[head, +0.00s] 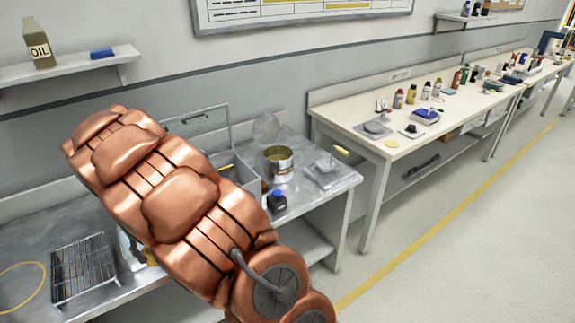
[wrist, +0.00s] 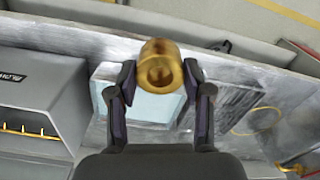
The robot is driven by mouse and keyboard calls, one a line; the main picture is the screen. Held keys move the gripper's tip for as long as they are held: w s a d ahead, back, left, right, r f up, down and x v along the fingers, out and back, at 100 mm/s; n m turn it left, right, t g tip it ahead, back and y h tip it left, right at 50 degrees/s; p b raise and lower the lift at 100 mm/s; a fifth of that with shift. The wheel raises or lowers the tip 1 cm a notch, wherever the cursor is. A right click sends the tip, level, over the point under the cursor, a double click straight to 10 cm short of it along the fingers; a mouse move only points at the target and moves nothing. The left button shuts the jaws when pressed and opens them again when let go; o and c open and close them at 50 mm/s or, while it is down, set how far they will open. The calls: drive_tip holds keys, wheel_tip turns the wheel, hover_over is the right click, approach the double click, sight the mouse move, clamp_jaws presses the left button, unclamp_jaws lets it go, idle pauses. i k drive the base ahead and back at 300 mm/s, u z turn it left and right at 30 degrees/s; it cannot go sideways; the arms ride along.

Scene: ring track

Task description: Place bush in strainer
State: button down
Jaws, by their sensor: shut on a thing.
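The bush (wrist: 161,68) is a short brass-coloured cylinder with a round bore, in the wrist view. My gripper (wrist: 160,78) is shut on it, one finger on each side, with the bore facing the camera. Beneath it is a pale blue, clear-looking tank (wrist: 150,105), partly hidden by the bush and fingers. In the head view my copper arm hides the gripper and the bush. I cannot surely identify the strainer. A small pale piece with a yellow handle (head: 341,150) stands on the bench's right end, but is too small to tell.
A wire rack (head: 83,270) and a yellow ring (head: 42,268) lie on the metal bench at left. A round metal pot (head: 278,163) and a dark blue-capped bottle (head: 277,201) stand farther right. A grey box (wrist: 45,90) stands left in the wrist view. Floor at right is clear.

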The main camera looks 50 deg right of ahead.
sight(325, 167)
drive_tip(key=z, duration=0.5)
drive_tip(key=k, duration=0.55)
drive_tip(key=z, duration=1.15)
drive_tip(key=i, duration=1.55)
drive_tip(key=u, duration=0.7)
